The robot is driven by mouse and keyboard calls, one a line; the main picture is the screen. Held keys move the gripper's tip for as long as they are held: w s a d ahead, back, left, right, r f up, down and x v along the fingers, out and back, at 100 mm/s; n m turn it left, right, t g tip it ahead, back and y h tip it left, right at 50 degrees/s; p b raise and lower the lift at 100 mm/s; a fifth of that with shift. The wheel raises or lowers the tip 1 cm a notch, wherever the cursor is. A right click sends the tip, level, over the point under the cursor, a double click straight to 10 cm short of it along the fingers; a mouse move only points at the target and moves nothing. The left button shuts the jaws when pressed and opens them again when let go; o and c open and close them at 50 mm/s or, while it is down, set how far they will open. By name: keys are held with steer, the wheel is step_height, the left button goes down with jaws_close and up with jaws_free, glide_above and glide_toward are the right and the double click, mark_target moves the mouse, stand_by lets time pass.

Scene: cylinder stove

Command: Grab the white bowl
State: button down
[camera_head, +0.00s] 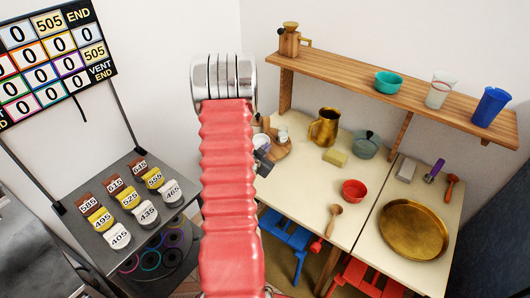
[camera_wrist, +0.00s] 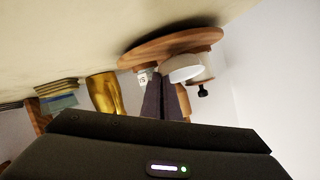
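A white bowl (camera_wrist: 187,68) shows in the wrist view on a round wooden board (camera_wrist: 150,52), seen upside down there. In the head view a white bowl (camera_head: 261,141) shows just right of my arm, partly hidden by it. My gripper (camera_wrist: 161,80) has its dark fingers close together just left of the bowl in the wrist view, with no clear gap between them and nothing seen held. In the head view my gripper (camera_head: 264,159) is mostly hidden behind my red arm, near the board on the table. I cannot tell whether it touches the bowl.
A brass jug (camera_head: 324,127) and a yellow sponge (camera_head: 335,157) stand right of the board. A red bowl (camera_head: 353,190) is nearer the table front. A wooden shelf (camera_head: 345,75) runs above the table. A number stand (camera_head: 130,200) is at left.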

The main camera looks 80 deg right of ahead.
step_height(320, 180, up, 16)
stand_by(0.6)
steer(key=c, duration=2.5)
jaws_free()
steer(key=o, duration=2)
steer(key=shift+v, duration=6.85)
steer(key=shift+w, duration=0.1)
steer(key=shift+c, duration=0.4)
